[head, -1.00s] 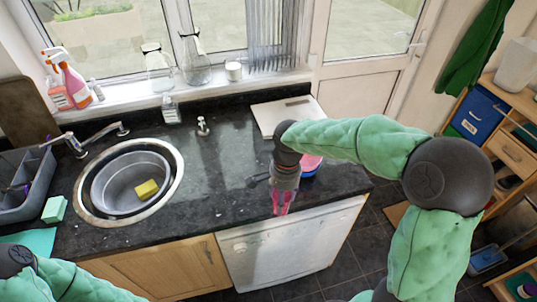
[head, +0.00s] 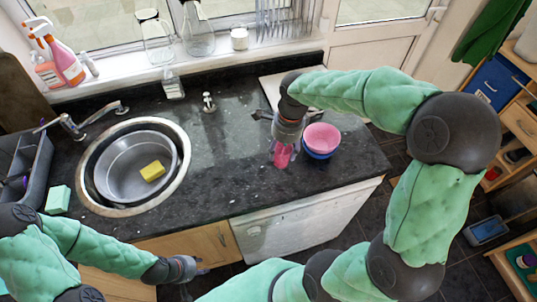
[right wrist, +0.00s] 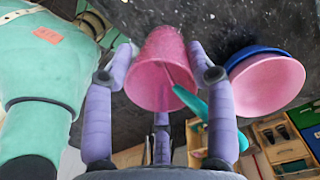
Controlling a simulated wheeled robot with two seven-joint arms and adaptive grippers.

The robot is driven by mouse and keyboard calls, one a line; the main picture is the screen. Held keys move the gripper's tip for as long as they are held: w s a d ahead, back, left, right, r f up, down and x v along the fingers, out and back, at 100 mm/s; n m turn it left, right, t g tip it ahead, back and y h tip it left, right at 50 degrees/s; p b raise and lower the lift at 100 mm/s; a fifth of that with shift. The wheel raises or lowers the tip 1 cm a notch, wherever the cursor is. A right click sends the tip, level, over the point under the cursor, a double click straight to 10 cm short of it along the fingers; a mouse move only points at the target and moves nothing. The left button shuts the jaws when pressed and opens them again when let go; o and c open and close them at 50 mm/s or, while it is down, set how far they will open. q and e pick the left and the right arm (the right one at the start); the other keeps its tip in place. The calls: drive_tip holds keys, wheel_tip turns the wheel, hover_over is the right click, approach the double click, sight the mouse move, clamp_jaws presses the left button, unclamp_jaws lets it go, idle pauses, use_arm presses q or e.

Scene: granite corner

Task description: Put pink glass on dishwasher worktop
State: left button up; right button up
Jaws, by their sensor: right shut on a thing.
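The pink glass (head: 282,158) is held between the fingers of my right gripper (head: 281,146), above the dark worktop over the dishwasher (head: 300,217). In the right wrist view the lilac fingers (right wrist: 165,75) are on both sides of the glass (right wrist: 155,65). I cannot tell whether the glass touches the dark worktop (head: 335,178). My left gripper (head: 197,281) is low in front of the wooden cupboard, empty, its fingers apart.
A pink bowl (head: 322,137) stacked in a blue bowl (head: 318,154) stands close to the right of the glass. A sink (head: 112,178) with a yellow sponge (head: 152,171) is to the left. The worktop between sink and glass is mostly clear.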

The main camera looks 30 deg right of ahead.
drive_tip(key=shift+w+a+f+b, duration=0.3)
drive_tip(key=shift+w+f, duration=0.75)
drive_tip(key=shift+f, duration=0.55)
drive_tip(key=shift+w+a+f+b, duration=0.3)
drive_tip(key=shift+w+f, duration=0.7)
drive_tip(key=shift+f, duration=0.6)
drive_tip(key=shift+w+a+f+b, duration=0.3)
drive_tip(key=shift+w+f, duration=0.75)
drive_tip(key=shift+f, duration=0.55)
drive_tip(key=shift+f, duration=0.15)
drive_tip(key=o, duration=1.2)
drive_tip(key=shift+o, duration=0.2)
drive_tip(key=shift+r, duration=0.25)
wheel_tip(320, 180, up, 12)
drive_tip(key=d+p, duration=0.1)
drive_tip(key=p, duration=0.1)
drive_tip(key=shift+d+f, duration=0.15)
drive_tip(key=shift+d, duration=0.05)
